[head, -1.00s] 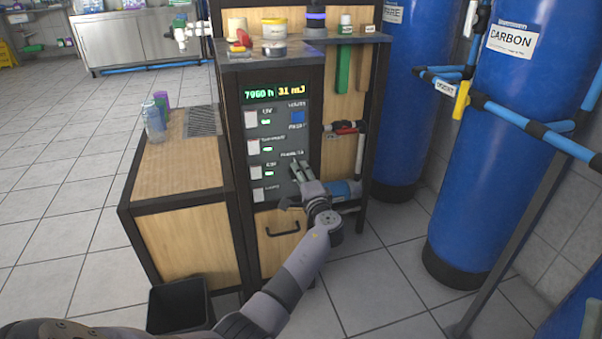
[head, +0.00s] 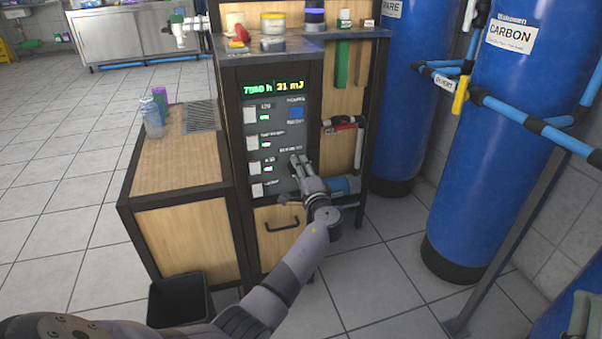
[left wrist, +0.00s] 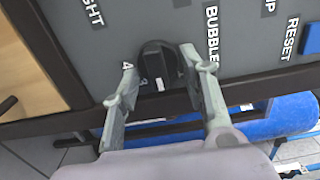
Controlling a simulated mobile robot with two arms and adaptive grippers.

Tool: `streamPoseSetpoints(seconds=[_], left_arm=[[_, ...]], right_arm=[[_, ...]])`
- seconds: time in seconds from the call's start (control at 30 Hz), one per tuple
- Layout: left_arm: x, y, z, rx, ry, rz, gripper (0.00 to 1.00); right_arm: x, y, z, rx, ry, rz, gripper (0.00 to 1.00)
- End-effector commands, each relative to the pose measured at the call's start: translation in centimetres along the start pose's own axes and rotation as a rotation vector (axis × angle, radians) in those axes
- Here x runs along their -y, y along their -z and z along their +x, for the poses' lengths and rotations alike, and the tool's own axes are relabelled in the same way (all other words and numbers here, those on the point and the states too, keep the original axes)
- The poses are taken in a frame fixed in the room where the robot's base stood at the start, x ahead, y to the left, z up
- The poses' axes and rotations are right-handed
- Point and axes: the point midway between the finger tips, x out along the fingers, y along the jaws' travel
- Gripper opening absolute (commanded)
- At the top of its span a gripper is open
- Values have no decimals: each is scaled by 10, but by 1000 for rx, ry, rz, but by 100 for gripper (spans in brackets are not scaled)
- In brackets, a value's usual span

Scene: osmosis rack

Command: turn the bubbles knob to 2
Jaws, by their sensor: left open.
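The black bubbles knob (left wrist: 158,62) is on the grey control panel (head: 277,150), beside the word BUBBLE in the left wrist view. My left gripper (head: 300,162) is at the lower right of the panel. In the left wrist view its open fingers (left wrist: 160,72) stand on both sides of the knob, with gaps visible. In the head view the gripper hides the knob. What looks like part of my right gripper (head: 583,316) shows at the lower right edge.
White buttons with green lights line the panel's left, and a blue button (head: 296,115) is at its upper right. A drawer handle (head: 283,226) is below. A blue cylinder (head: 343,186) and piping lie just right of the gripper. Large blue tanks (head: 490,130) stand farther right.

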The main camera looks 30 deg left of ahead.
Motion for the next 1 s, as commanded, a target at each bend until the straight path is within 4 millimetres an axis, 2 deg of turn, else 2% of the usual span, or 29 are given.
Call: streamPoseSetpoints(seconds=[0.17, 0.5, 0.63, 0.8, 1.0], left_arm=[[-1, 1, -14, -3, -1, 0, 40], [-2, 1, -84, -3, -2, -1, 40], [-2, 1, -104, -2, -2, 0, 40], [-1, 0, -118, 0, 0, 1, 40], [0, 0, -120, 0, 0, 0, 40]], right_arm=[[0, 0, 0, 1, 0, 1, 0], [0, 0, 0, 1, 0, 0, 0], [0, 0, 0, 1, 0, 0, 0], [0, 0, 0, 0, 0, 0, 0], [0, 0, 0, 0, 0, 0, 0]])
